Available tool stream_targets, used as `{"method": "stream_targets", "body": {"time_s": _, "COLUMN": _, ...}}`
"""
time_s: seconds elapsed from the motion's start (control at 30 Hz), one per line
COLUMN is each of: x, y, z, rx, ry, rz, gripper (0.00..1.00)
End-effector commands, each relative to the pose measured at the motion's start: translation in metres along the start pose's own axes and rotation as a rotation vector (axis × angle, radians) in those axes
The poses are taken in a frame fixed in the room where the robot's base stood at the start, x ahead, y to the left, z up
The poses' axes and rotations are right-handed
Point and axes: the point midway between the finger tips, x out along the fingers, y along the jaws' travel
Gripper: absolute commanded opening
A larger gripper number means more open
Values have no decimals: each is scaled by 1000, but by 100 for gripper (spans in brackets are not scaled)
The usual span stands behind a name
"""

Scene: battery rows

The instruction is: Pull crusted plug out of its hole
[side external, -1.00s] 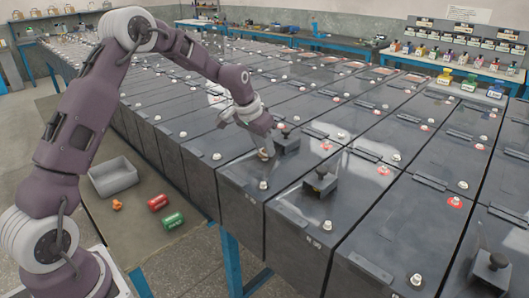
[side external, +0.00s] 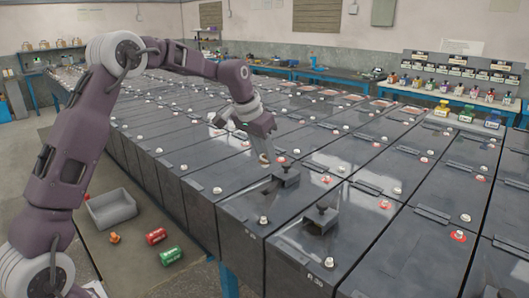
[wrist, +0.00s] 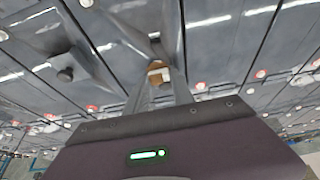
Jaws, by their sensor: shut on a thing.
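My gripper (side external: 265,158) points down over the battery tops, just left of and above a dark block with a knob (side external: 286,179). In the wrist view its two fingers (wrist: 159,80) are shut on a small tan and whitish piece, the crusted plug (wrist: 158,72). The plug is tiny in the side view, between the fingertips, and appears raised above the battery lid (side external: 245,208). The fingers partly cover it. I cannot make out its hole in either view.
White terminal caps stick up across the battery rows. A grey open bin (side external: 112,209) sits lower left, near an orange piece (side external: 114,238), a red cylinder (side external: 156,236) and a green cylinder (side external: 170,256).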

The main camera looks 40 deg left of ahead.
Motion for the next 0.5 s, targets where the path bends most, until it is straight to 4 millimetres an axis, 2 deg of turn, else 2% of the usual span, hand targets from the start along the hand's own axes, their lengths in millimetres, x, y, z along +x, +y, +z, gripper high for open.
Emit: {"method": "stream_targets", "body": {"time_s": 0.5, "x": -9, "y": 0, "z": -4, "rx": 0, "ry": 1, "rz": 0, "gripper": 0}}
